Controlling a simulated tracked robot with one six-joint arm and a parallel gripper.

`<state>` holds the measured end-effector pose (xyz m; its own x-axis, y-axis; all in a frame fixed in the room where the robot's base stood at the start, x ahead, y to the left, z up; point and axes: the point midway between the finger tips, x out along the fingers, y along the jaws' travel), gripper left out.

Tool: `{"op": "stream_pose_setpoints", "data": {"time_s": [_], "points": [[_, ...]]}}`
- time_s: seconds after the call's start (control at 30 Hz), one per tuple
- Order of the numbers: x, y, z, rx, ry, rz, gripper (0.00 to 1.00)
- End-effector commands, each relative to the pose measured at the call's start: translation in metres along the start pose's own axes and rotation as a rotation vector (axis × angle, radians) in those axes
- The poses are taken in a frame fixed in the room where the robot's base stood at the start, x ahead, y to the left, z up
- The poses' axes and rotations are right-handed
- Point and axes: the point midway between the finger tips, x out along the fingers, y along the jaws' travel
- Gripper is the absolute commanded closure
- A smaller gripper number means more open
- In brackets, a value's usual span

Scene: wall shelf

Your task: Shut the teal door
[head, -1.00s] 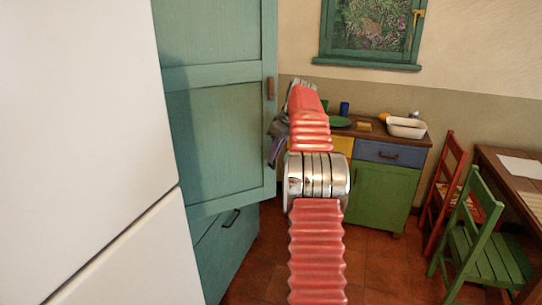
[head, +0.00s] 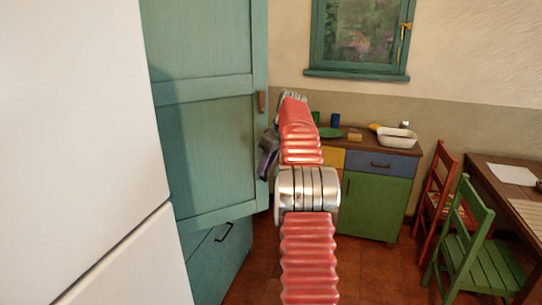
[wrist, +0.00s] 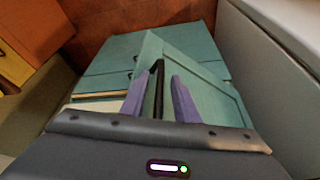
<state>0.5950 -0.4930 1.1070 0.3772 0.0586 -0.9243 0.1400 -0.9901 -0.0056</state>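The teal door (head: 208,130) stands open at the left of the head view, a tall panelled door with a small brown handle (head: 262,102) near its right edge. My gripper (head: 265,168) is beside the door's right edge, below the handle; my red arm partly hides it. In the wrist view the purple fingers (wrist: 166,78) are apart, with a dark strip and teal surface between them. The teal door (wrist: 205,90) also shows there, rising behind and right of the fingers. I cannot tell whether a finger touches it.
A white surface (head: 80,130) fills the left. Teal drawers (head: 222,255) sit below the door. A sideboard (head: 375,205) with dishes stands at the back. Green (head: 480,240) and red (head: 437,190) chairs and a table (head: 500,175) are at right. Some tiled floor is clear in the middle.

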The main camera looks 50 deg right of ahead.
Motion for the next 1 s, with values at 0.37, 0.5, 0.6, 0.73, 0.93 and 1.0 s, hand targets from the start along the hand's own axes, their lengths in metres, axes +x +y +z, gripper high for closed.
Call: {"op": "stream_pose_setpoints", "data": {"time_s": [0.37,0.5,0.6,0.73,0.93,1.0], "points": [[-0.05,0.001,-0.001,0.0,0.002,0.003,0.72],[-0.071,0.001,-0.001,-0.001,0.002,0.003,0.72],[-0.084,0.001,-0.001,0.0,0.001,0.002,0.72],[-0.097,0.002,-0.002,0.001,0.002,0.003,0.72],[-0.111,0.002,-0.002,0.0,0.001,0.002,0.72],[-0.115,0.002,-0.003,0.0,0.002,0.002,0.72]]}}
